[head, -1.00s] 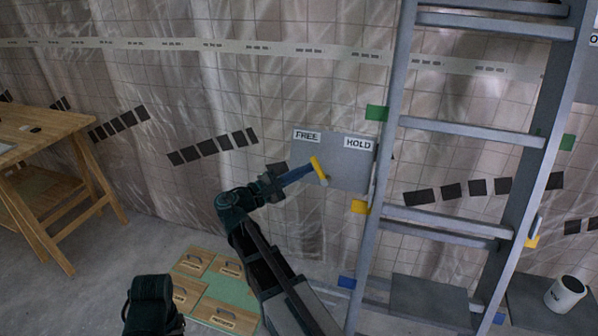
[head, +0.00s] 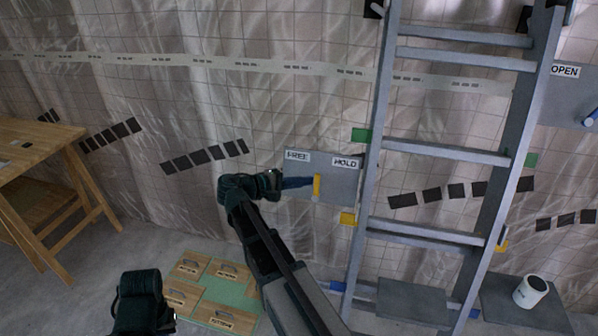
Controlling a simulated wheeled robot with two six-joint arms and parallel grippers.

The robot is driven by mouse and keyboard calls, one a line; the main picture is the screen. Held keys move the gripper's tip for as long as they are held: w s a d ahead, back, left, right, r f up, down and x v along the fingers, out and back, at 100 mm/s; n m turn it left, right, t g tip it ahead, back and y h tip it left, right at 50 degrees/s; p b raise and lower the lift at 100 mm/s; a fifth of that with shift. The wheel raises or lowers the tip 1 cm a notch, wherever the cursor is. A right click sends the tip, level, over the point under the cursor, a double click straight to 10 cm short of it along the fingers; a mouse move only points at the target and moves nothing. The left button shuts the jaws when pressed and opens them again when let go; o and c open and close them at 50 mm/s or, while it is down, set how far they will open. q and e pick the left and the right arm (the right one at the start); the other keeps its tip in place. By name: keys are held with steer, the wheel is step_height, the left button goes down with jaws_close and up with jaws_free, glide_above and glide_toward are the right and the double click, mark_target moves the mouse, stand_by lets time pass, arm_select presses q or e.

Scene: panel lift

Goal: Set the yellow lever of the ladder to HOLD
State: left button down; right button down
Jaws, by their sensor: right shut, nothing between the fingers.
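The yellow lever (head: 317,186) sits on a grey plate (head: 341,190) at the left side of the ladder (head: 376,150). The plate carries a FREE label (head: 297,156) at upper left and a HOLD label (head: 345,163) at upper right. The lever stands about upright, pointing between the two labels. My right gripper (head: 309,183) is shut and empty, its blue fingers reaching to the lever from the left. The tips meet the lever's left edge in the picture; I cannot tell if they press on it. Of my left arm only a dark part shows at the bottom left.
A wooden table (head: 40,150) stands at the far left. Wooden panels with handles (head: 225,270) lie on the floor below. A white mug (head: 530,291) stands on a grey box at the lower right. A plate with an OPEN label (head: 565,71) is right of the ladder.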

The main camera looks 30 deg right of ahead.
mark_target(318, 180)
steer(key=d+m+y+p, duration=0.1)
steer(key=p, duration=0.1)
steer(key=s+r+m+y+p, duration=0.1)
steer(key=m+y+p, duration=0.1)
steer(key=p, duration=0.1)
steer(key=shift+s+d+r+p, duration=0.25)
steer(key=shift+s+d+p, duration=0.05)
steer(key=shift+d+p, duration=0.05)
steer(key=shift+s+d+m+y+p, duration=0.25)
steer(key=shift+m+y+p, duration=0.15)
steer(key=shift+m+p, duration=0.15)
steer(key=shift+s+d+f, duration=0.15)
steer(key=shift+s+f, duration=0.05)
steer(key=shift+f, duration=0.05)
steer(key=shift+d, duration=0.1)
steer(key=shift+r, duration=0.1)
